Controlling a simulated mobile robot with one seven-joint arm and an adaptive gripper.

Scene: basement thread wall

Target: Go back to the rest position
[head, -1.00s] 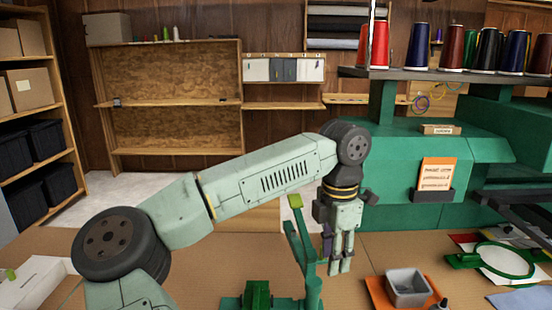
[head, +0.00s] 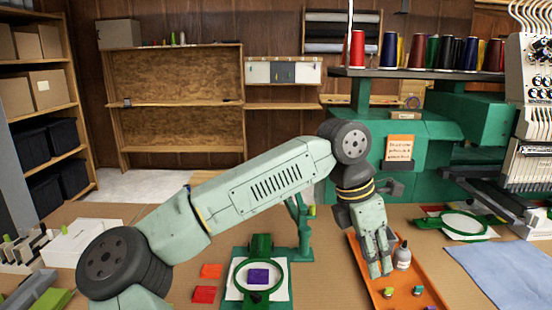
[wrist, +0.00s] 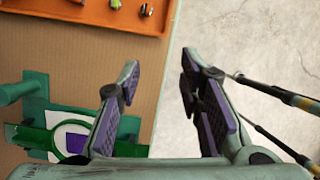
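My gripper (head: 381,273) hangs at the end of my bent arm, its fingers pointing down, and in the head view it overlaps the orange tray (head: 356,252). In the wrist view my gripper (wrist: 158,63) has its two purple-padded fingers wide apart with nothing between them. The tabletop edge and pale floor (wrist: 205,20) show beyond them. The tray (wrist: 90,12) is at the top left there.
A green hoop (head: 237,272) with a purple patch stands in a green fixture, red and orange squares beside it. A small bottle (head: 403,256) and spools are on the tray. A second hoop (head: 463,222) and blue cloth (head: 510,272) lie right. The green machine (head: 440,190) stands behind.

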